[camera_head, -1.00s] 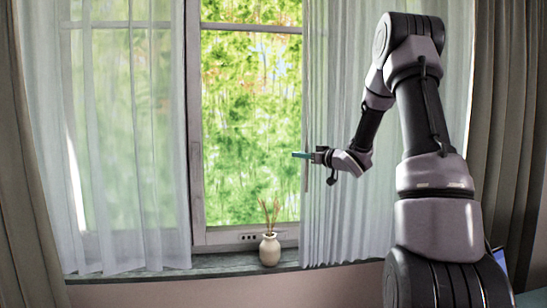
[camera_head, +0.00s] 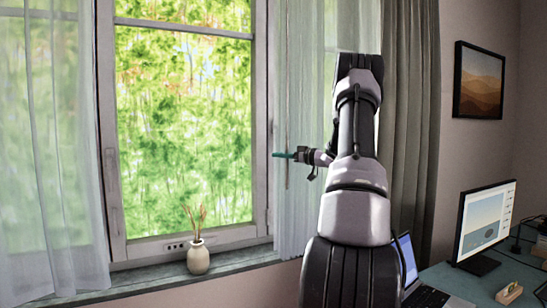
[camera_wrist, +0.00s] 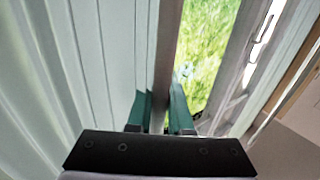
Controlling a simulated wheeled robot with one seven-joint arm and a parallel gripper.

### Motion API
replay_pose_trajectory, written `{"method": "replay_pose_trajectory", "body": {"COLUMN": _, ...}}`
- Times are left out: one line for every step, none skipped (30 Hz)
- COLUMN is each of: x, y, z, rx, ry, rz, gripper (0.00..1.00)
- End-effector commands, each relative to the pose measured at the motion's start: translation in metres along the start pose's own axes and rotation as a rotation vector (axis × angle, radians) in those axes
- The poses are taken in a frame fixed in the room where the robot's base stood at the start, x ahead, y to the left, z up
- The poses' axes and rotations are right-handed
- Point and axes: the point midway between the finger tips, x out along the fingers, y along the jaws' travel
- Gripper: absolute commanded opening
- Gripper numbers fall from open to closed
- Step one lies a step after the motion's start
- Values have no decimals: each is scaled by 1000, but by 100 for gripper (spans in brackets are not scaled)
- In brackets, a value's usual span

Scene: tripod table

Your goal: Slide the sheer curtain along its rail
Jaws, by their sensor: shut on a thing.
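The right sheer curtain (camera_head: 299,100) hangs pale and pleated at the right side of the window, partly hidden behind my arm. My gripper (camera_head: 277,155) is at its left edge, at about mid-height of the window, with teal fingers pointing left. In the wrist view, the curtain folds (camera_wrist: 85,60) fill the left side, and the two teal fingers (camera_wrist: 160,112) are close together, shut on the curtain's edge; the exact pinch is hard to see. The left sheer curtain (camera_head: 45,150) hangs at the far left. The rail is out of view.
A cream vase (camera_head: 198,258) with dry stems stands on the window sill (camera_head: 145,280). A heavy grey curtain (camera_head: 410,120) hangs right of the sheer one. A desk (camera_head: 480,285) with a monitor (camera_head: 484,225) and a laptop (camera_head: 408,262) is at the lower right.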

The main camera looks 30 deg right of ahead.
Motion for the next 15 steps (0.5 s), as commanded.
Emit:
{"method": "replay_pose_trajectory", "body": {"x": -1, "y": 1, "z": 0, "rx": 0, "ry": 0, "rz": 1, "gripper": 0}}
{"method": "replay_pose_trajectory", "body": {"x": -1, "y": 1, "z": 0, "rx": 1, "ry": 0, "rz": 1, "gripper": 0}}
{"method": "replay_pose_trajectory", "body": {"x": -1, "y": 1, "z": 0, "rx": 1, "ry": 0, "rz": 1, "gripper": 0}}
{"method": "replay_pose_trajectory", "body": {"x": -1, "y": 1, "z": 0, "rx": 1, "ry": 0, "rz": 0, "gripper": 0}}
{"method": "replay_pose_trajectory", "body": {"x": -1, "y": 1, "z": 0, "rx": 1, "ry": 0, "rz": 1, "gripper": 0}}
{"method": "replay_pose_trajectory", "body": {"x": -1, "y": 1, "z": 0, "rx": 1, "ry": 0, "rz": 1, "gripper": 0}}
{"method": "replay_pose_trajectory", "body": {"x": -1, "y": 1, "z": 0, "rx": 1, "ry": 0, "rz": 1, "gripper": 0}}
{"method": "replay_pose_trajectory", "body": {"x": 0, "y": 1, "z": 0, "rx": 1, "ry": 0, "rz": 1, "gripper": 0}}
{"method": "replay_pose_trajectory", "body": {"x": 0, "y": 1, "z": 0, "rx": 1, "ry": 0, "rz": 1, "gripper": 0}}
{"method": "replay_pose_trajectory", "body": {"x": 0, "y": 1, "z": 0, "rx": 1, "ry": 0, "rz": 1, "gripper": 0}}
{"method": "replay_pose_trajectory", "body": {"x": 0, "y": 1, "z": 0, "rx": 1, "ry": 0, "rz": 1, "gripper": 26}}
{"method": "replay_pose_trajectory", "body": {"x": 0, "y": 1, "z": 0, "rx": 1, "ry": 1, "rz": 1, "gripper": 41}}
{"method": "replay_pose_trajectory", "body": {"x": 0, "y": 1, "z": 0, "rx": 1, "ry": 1, "rz": 1, "gripper": 48}}
{"method": "replay_pose_trajectory", "body": {"x": 0, "y": 1, "z": 0, "rx": 0, "ry": 1, "rz": 1, "gripper": 48}}
{"method": "replay_pose_trajectory", "body": {"x": 0, "y": 1, "z": 0, "rx": 0, "ry": 1, "rz": 1, "gripper": 48}}
